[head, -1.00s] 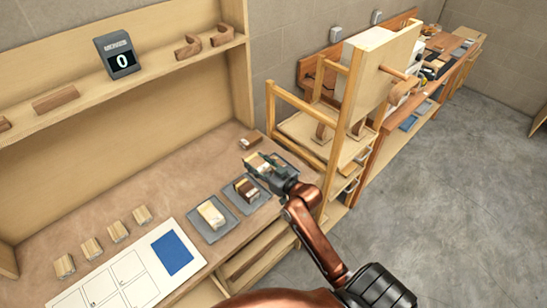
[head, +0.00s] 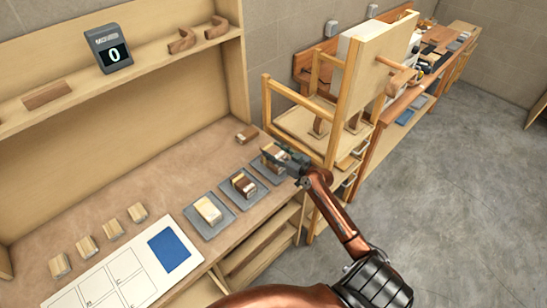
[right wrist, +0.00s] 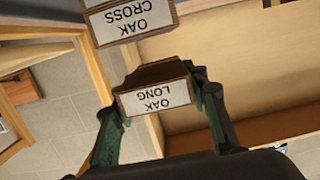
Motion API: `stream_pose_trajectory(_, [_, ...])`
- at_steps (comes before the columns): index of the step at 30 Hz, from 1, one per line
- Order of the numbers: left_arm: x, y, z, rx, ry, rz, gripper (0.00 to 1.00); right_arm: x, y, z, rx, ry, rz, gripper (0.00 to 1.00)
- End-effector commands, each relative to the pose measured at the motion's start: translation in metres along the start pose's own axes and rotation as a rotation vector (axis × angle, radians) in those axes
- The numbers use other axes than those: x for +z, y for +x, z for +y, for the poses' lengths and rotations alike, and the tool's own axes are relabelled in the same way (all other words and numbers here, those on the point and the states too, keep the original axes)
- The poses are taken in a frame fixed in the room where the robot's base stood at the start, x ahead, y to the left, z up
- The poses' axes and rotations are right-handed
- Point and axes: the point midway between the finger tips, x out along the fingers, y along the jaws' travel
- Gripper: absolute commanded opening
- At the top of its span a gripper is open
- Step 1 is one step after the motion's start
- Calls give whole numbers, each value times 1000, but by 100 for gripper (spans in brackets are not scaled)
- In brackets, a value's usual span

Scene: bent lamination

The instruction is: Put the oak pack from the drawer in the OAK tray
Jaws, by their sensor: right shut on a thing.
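My right gripper (head: 287,161) is shut on a brown block with a white label, the oak pack (head: 271,154). It is at the rearmost of three grey trays (head: 259,172); I cannot tell whether the pack rests on the tray or hangs just above it. In the right wrist view the fingers (right wrist: 155,92) flank the pack (right wrist: 155,98), whose upside-down label reads OAK LONG. A second block (right wrist: 135,22), labelled OAK CROSS, shows beyond it, cut by the top edge. The tray markings are not readable. My left gripper is out of view.
The middle tray (head: 229,201) holds a brown-and-pale pack (head: 243,186); the front tray (head: 194,226) holds a pale pack (head: 208,211). A small brown block (head: 247,133) lies behind. A wooden rack (head: 290,118) stands close right. Several small blocks and a white board (head: 125,275) lie front left.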

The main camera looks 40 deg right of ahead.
Motion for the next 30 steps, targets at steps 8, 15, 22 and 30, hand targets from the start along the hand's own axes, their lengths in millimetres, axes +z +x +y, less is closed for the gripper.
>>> stream_pose_trajectory(8, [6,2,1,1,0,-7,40,31,4,1,2,0,-1,12])
stream_pose_trajectory(15, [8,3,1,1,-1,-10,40,32,4,1,1,-1,-1,12])
stream_pose_trajectory(22, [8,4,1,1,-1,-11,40,33,4,1,1,0,-2,52])
stream_pose_trajectory(30, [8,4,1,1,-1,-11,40,32,4,1,1,0,-2,59])
